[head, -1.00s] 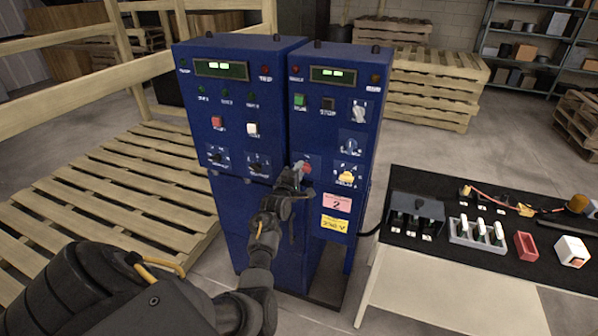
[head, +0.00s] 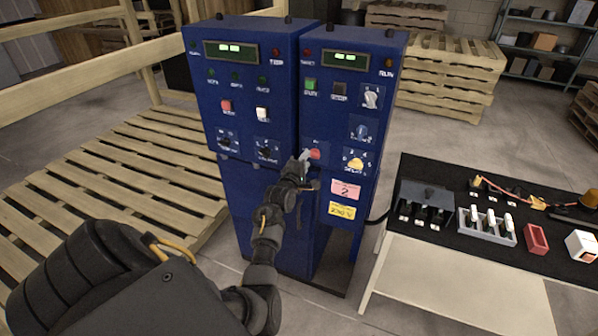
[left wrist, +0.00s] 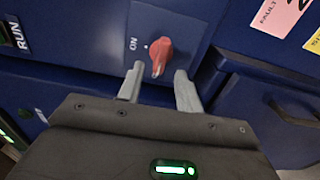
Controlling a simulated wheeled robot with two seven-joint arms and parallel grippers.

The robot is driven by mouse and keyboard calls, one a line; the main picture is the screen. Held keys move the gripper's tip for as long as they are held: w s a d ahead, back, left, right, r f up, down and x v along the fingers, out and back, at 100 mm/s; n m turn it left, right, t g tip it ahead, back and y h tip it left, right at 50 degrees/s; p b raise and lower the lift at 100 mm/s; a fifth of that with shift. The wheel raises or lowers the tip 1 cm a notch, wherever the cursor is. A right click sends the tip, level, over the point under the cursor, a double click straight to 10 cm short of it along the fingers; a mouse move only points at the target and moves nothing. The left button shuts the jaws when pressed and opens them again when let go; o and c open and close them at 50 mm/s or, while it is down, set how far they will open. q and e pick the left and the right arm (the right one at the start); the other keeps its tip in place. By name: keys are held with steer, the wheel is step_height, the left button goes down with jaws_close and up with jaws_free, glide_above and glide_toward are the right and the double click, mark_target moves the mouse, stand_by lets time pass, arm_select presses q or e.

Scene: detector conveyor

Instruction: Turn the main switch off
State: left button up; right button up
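The main switch is a red rotary knob (head: 315,154) on a small plate low on the right blue cabinet (head: 345,110). In the left wrist view the red knob (left wrist: 161,56) has the word ON and a small pale dot beside it. My left gripper (head: 304,158) is at the cabinet front, just left of the knob in the head view. In the left wrist view the left gripper (left wrist: 158,80) is open. Its two grey fingertips point at the knob, one to each side of its lower end, with gaps showing. My right gripper is not in view.
A yellow knob (head: 355,163) and a grey knob (head: 360,131) sit close to the right of the switch. A black-topped table (head: 450,240) with parts stands at the right. A wooden pallet platform (head: 110,205) is at the left.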

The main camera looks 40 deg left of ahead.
arm_select(q)
steer(key=b+v, duration=0.1)
steer(key=v, duration=0.7)
stand_by(0.4)
